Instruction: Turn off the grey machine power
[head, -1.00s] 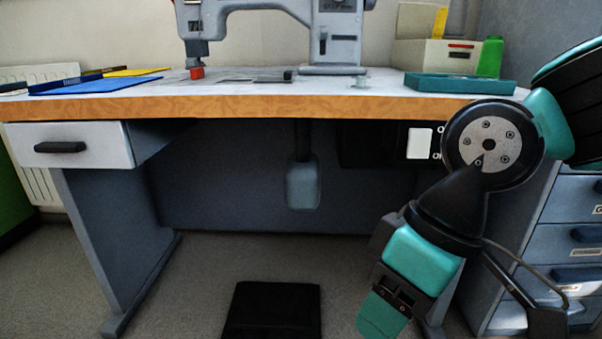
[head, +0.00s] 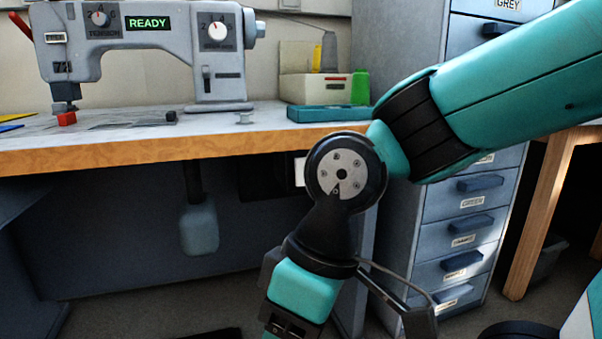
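The grey sewing machine (head: 160,42) stands on the table, with a lit green READY display (head: 149,23) and two dials on its front. Under the tabletop is a dark box (head: 262,181) with a white switch plate (head: 299,171) at its right end. My arm joint covers the right part of that plate, so the switch position cannot be read. My arm hangs down in front of the table's right end. Its lower end runs out of the bottom edge, and my gripper's fingers are not in view.
The wood-edged table (head: 200,151) spans the left. A teal tray (head: 328,113), a white box (head: 313,88) and a green spool (head: 360,87) sit on it. A labelled drawer cabinet (head: 462,235) stands close right, beyond my arm. A grey-blue hanging part (head: 199,231) is under the table.

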